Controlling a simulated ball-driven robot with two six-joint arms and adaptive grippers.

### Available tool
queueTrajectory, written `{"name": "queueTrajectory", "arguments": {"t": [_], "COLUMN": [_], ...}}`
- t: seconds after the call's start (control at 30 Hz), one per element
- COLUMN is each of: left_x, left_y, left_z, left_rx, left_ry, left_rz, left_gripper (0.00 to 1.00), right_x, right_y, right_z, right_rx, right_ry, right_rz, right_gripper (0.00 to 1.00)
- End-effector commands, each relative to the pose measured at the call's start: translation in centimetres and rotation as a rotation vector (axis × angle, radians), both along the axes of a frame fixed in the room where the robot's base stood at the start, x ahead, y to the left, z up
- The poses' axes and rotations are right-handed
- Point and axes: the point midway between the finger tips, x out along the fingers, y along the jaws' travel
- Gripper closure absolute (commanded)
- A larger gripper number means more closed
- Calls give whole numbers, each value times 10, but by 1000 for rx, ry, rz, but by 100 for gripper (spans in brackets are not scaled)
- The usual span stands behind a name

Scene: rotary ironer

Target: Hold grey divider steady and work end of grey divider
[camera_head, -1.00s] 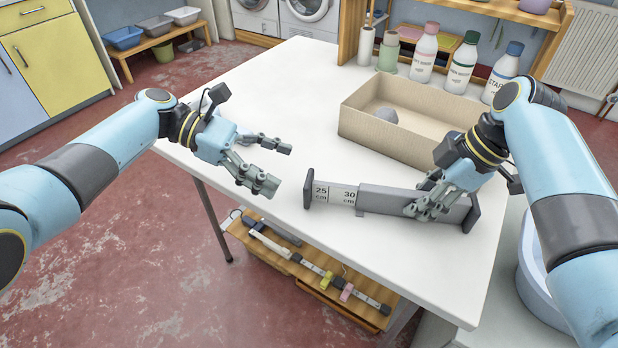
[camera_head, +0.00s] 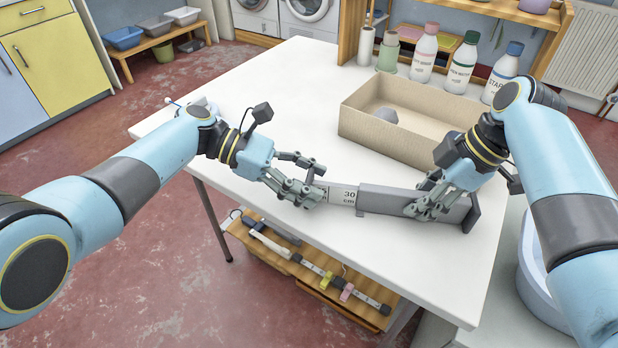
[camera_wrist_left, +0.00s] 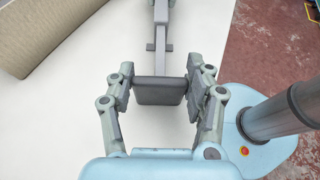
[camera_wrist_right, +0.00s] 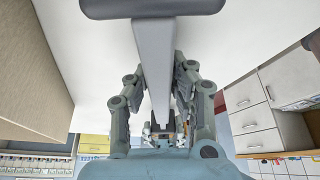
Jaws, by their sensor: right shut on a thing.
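The grey divider (camera_head: 385,200) lies across the white table, with an upright end plate at each end and a pale section marked 30 cm. My right gripper (camera_head: 425,203) is shut on its grey body near the right end. In the right wrist view the bar (camera_wrist_right: 153,60) runs between the fingers. My left gripper (camera_head: 308,178) is at the left end, its fingers partly hiding that end. In the left wrist view the left end plate (camera_wrist_left: 160,91) lies between the open fingers, one on each side; I cannot tell whether they touch it.
A beige open box (camera_head: 375,138) with a round grey thing inside stands just behind the divider. Several bottles (camera_head: 462,62) stand along the back edge. The table (camera_head: 250,100) is clear to the left. A low wooden shelf shows under its front edge.

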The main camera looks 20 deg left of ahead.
Motion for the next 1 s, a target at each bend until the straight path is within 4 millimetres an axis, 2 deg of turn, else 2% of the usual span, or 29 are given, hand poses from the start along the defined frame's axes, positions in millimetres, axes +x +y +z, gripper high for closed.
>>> {"name": "queueTrajectory", "arguments": {"t": [0.03, 0.33, 0.5, 0.77, 1.0], "left_x": [0, 0, 0, 3, 4], "left_y": [0, 0, -5, -41, -42], "left_z": [0, 0, 0, 0, 0], "left_rx": [0, 0, -1, -1, 0], "left_ry": [0, 0, 0, 0, 0], "left_rz": [0, 0, 0, 0, 1], "left_gripper": [62, 100, 100, 100, 100], "right_x": [0, 0, 0, 0, 0], "right_y": [0, 0, 0, 0, 1], "right_z": [0, 0, 0, 0, 0], "right_rx": [0, 0, 0, 1, 1], "right_ry": [0, 0, 0, 1, 1], "right_rz": [0, 0, 0, 0, 0], "right_gripper": [100, 100, 100, 100, 100]}}
